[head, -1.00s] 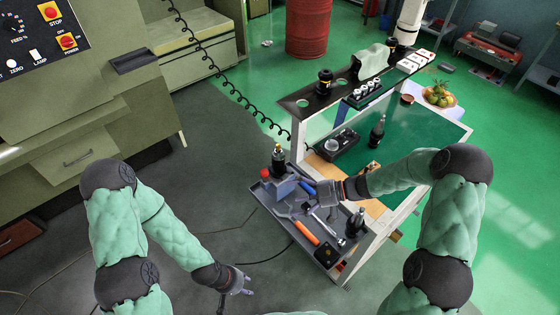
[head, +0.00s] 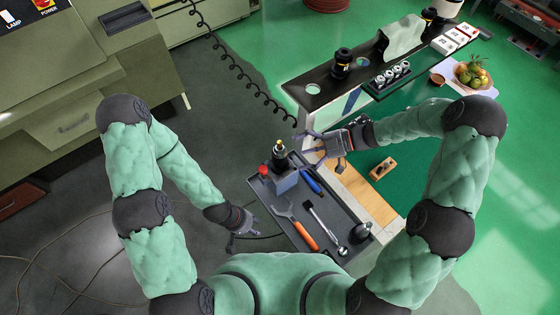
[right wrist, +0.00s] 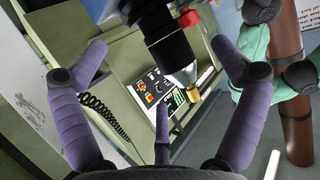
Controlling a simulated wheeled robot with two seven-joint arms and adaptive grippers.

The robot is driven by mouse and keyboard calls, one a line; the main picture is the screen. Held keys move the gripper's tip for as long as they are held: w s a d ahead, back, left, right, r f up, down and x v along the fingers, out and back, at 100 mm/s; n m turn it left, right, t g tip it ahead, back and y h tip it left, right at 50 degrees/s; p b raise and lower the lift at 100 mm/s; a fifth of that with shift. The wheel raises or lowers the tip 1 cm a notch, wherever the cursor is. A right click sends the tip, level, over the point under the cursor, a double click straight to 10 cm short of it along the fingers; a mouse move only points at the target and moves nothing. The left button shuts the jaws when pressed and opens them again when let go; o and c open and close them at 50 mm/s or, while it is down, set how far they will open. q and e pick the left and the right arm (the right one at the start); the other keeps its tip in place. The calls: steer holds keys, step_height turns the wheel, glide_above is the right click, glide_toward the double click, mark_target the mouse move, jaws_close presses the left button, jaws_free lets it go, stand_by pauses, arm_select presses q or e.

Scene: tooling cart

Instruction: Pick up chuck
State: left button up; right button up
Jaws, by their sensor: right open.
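The black chuck with a gold tip (head: 280,152) stands upright at the back left of the grey tray (head: 335,205), by a grey block. My right gripper (head: 309,149) is just right of it, fingers spread and pointing towards it. In the right wrist view the chuck (right wrist: 165,42) appears between the open fingers (right wrist: 162,62), with no visible contact. Another dark chuck-like holder (head: 361,228) stands at the tray's front right. My left gripper (head: 243,240) hangs empty left of the tray, its fingers apart.
The tray also holds a red-topped item (head: 265,170), an orange-handled wrench (head: 304,235) and a blue-handled tool (head: 312,182).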

mark_target(283, 155)
steer(key=shift+w+x, duration=0.1)
steer(key=shift+x, duration=1.6)
steer(key=shift+w+x, duration=0.15)
steer(key=shift+x, duration=1.6)
steer(key=shift+d, duration=0.1)
steer(key=c, duration=1.7)
